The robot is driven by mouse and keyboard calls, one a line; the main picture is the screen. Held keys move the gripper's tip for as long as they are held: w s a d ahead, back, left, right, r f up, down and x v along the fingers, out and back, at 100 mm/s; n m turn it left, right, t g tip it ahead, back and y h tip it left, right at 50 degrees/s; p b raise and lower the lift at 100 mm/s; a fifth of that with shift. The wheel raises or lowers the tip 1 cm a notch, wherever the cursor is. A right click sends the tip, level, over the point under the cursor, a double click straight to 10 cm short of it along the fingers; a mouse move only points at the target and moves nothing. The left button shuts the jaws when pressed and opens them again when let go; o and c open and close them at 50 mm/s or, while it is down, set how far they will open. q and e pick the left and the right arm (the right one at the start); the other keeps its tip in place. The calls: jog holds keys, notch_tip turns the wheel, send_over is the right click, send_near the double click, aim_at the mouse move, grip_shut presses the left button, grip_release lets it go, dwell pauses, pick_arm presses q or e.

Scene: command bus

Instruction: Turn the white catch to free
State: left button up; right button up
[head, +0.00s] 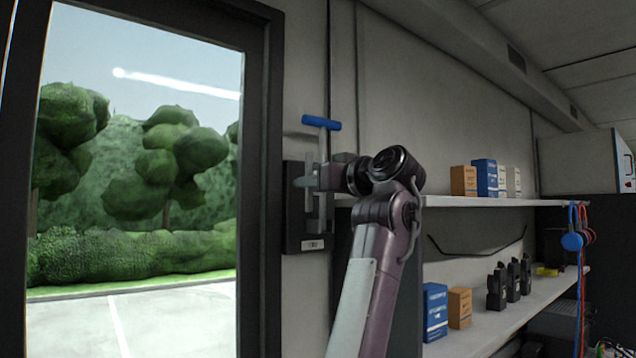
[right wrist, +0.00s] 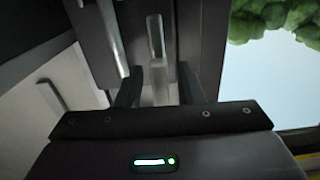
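A dark wall panel (head: 293,210) with a small white label is mounted beside the window frame. A pale, whitish upright catch (right wrist: 155,38) stands on it in the right wrist view. My right gripper (right wrist: 160,86) reaches to the panel with its two dark fingers apart, one on each side of the catch's near end, with visible gaps. The right gripper (head: 312,178) also shows from the side in the head view, where it partly covers the catch. A blue T-handle (head: 322,122) on a metal rod rises above it. My left gripper is out of view.
A large window (head: 140,200) in a dark frame is left of the panel. Shelves (head: 470,201) with blue and orange boxes and several black radios (head: 510,280) are on the right. A blue item on cords (head: 572,241) hangs at the shelf end.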

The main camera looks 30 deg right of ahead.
jog(key=shift+s+r, duration=0.1)
jog(key=s+b, duration=0.3)
jog(key=s, duration=0.4)
jog(key=shift+s+d, duration=0.3)
jog(key=shift+d, duration=0.05)
